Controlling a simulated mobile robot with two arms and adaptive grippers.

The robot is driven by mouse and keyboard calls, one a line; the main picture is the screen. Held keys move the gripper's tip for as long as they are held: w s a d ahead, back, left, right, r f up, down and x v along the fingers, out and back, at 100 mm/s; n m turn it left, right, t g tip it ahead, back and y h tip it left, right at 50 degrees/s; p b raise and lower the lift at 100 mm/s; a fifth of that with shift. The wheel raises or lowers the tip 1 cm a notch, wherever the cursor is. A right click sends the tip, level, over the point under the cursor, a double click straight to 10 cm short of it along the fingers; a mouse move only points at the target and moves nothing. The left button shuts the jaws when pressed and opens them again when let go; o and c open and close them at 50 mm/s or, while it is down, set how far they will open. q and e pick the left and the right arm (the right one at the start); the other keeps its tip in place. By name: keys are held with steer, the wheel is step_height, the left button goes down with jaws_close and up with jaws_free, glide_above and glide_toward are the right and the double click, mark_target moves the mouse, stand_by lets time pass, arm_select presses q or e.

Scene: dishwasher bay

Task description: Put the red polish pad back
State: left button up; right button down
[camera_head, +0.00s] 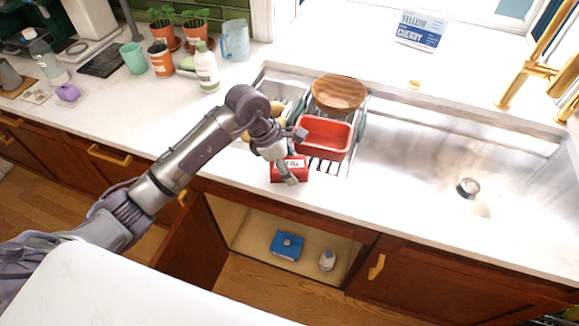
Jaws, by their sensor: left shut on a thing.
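The red polish pad (287,177) is a small red pack with a white label, at the counter's front edge before the sink. My left gripper (289,172) comes down over it from the left and is shut on it. The fingers hide part of the pack. I cannot tell if the pack touches the counter. Below, an open cabinet (345,249) holds a blue box (287,246) and a small white bottle (327,260), with bare shelf around them. My right gripper is not in view.
A red tub (324,138) and a wooden bowl (339,93) sit in a dish rack in the steel sink (420,150). A cabinet door (197,243) hangs open left of the opening. A white bottle (206,68), cups and potted plants stand on the counter's left.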

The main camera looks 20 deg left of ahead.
arm_select(q)
steer(key=shift+f, duration=0.9)
steer(key=shift+f, duration=0.15)
steer(key=o, duration=1.1)
steer(key=shift+r, duration=0.3)
steer(key=b+v, duration=0.2)
steer(key=v, duration=0.9)
steer(key=shift+a+r, duration=0.2)
steer(key=shift+r, duration=0.15)
